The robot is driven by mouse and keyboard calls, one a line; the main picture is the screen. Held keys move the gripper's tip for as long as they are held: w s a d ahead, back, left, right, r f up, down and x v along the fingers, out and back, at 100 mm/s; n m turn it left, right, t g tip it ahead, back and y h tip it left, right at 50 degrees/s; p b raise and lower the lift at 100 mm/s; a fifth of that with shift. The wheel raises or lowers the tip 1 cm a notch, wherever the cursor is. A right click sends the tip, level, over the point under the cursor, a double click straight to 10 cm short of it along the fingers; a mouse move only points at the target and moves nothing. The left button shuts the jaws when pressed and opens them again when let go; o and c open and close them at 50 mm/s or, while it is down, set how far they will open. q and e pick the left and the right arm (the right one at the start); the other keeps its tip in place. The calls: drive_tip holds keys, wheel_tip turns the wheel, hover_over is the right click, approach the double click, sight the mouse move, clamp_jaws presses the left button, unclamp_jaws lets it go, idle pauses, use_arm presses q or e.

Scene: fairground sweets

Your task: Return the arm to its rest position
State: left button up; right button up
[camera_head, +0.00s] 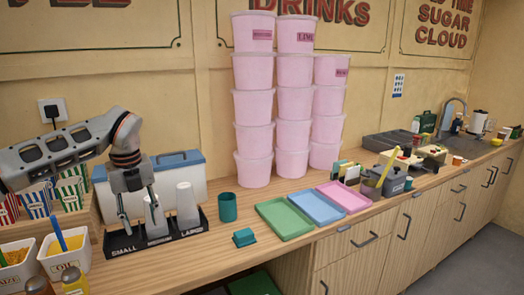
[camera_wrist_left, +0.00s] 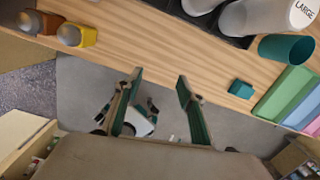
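My left arm (camera_head: 65,148) reaches in from the left in the head view, with its wrist bent down. My left gripper (camera_head: 139,214) points down by the cup holder, on the near side of the cups. My right arm and gripper are not in view.
The black cup holder (camera_head: 124,243) carries white cups (camera_head: 187,205). A teal cup (camera_head: 228,207), a small teal block (camera_head: 244,238) and coloured trays (camera_head: 285,218) are to the right. White tubs (camera_head: 66,262) and sauce bottles (camera_head: 75,281) are at left. Tall pink tub stacks (camera_head: 254,105) stand behind.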

use_arm(q)
drive_tip(key=s+d+f+m+g+h, duration=0.1)
drive_tip(key=s+d+f+m+h, duration=0.2)
drive_tip(key=d, duration=0.5)
drive_tip(key=s+d+f+m+g+h, duration=0.1)
drive_tip(key=s+d+f+h, duration=0.15)
drive_tip(key=d+f, duration=0.5)
drive_tip(key=s+d+f+m+g+h, duration=0.1)
drive_tip(key=s+d+f+m+h, duration=0.2)
drive_tip(key=d, duration=0.7)
drive_tip(key=s+d+r+n+t+h, duration=0.1)
drive_tip(key=s+d+r+n+h, duration=0.15)
drive_tip(key=s+d+h, duration=0.35)
drive_tip(key=s+d+r+n+t+h, duration=0.1)
drive_tip(key=d+r+n+t+h, duration=0.15)
drive_tip(key=d+h, duration=0.4)
drive_tip(key=w+a+f+n+t+y, duration=0.2)
drive_tip(key=a+f+n+t+y, duration=1.15)
drive_tip(key=n, duration=0.65)
drive_tip(key=s+a+f+n+g+y, duration=0.2)
drive_tip(key=s+a+f+n, duration=0.1)
drive_tip(key=s+a+f, duration=0.4)
drive_tip(key=s+a+f+n+g+y, duration=0.2)
drive_tip(key=s+a+f+n+y, duration=0.1)
drive_tip(key=s+a+f, duration=0.4)
wheel_tip(320, 180, down, 6)
drive_tip(key=s, duration=0.3)
